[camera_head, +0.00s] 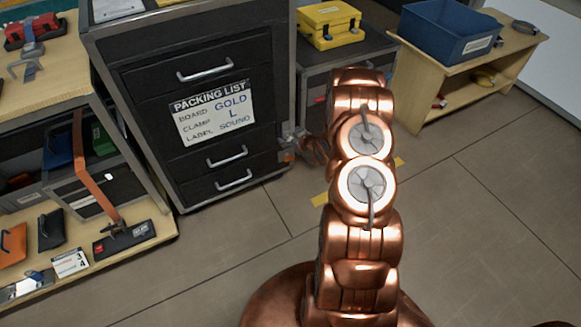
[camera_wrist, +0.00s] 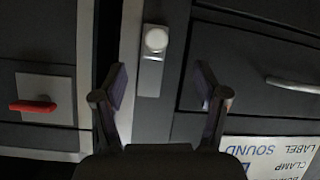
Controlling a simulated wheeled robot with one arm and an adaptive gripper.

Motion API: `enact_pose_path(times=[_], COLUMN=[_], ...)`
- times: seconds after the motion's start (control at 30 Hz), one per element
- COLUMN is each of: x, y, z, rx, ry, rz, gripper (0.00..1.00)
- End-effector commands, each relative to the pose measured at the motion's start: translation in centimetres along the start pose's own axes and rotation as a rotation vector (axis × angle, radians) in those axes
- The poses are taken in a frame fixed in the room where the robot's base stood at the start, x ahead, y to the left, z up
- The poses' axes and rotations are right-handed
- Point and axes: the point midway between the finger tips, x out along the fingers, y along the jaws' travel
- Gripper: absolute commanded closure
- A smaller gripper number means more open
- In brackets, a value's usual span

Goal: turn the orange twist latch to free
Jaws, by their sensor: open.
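My gripper (camera_head: 294,142) is at the right front edge of the dark drawer cabinet (camera_head: 215,130). A small orange patch (camera_head: 287,156) shows just below it; I cannot tell its shape or whether it is the twist latch. In the wrist view my gripper (camera_wrist: 161,86) is open and empty, its two fingers apart. A pale round knob (camera_wrist: 156,40) on a grey plate (camera_wrist: 150,78) lies beyond and between the fingertips, apart from them. No orange shows on it. A red handle (camera_wrist: 33,106) sits on a grey plate at the left.
The packing list label (camera_head: 213,112) is on the cabinet, upside down in the wrist view. A yellow case (camera_head: 328,24) stands on the unit behind. A wooden bench with a blue bin (camera_head: 448,30) is at the back right. The right floor (camera_head: 480,225) is clear.

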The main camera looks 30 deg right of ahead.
Motion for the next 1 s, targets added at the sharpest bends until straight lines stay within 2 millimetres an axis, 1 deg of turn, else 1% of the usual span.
enact_pose_path(times=[0.03, 0.13, 0.27, 0.4, 0.5, 0.6, 0.73, 0.87, 1.0], x=[0.9, 1.8, 2.5, 2.7, 2.5, 2.2, 1.8, 1.9, 3.1], y=[-0.3, -0.6, -1.3, -2.0, -2.4, -2.5, -2.8, -2.8, -2.8], z=[2.8, 5.4, 9.1, 12.7, 14.6, 15.8, 16.9, 16.9, 16.4], rx=[0.016, 0.038, 0.076, 0.121, 0.149, 0.17, 0.19, 0.195, 0.193], ry=[0.027, 0.104, 0.197, 0.301, 0.367, 0.421, 0.461, 0.478, 0.48], rz=[0.001, 0.006, 0.014, 0.035, 0.051, 0.068, 0.081, 0.086, 0.084], gripper=[0.27, 0.27, 0.27, 0.27, 0.27, 0.27, 0.27, 0.27, 0.27])
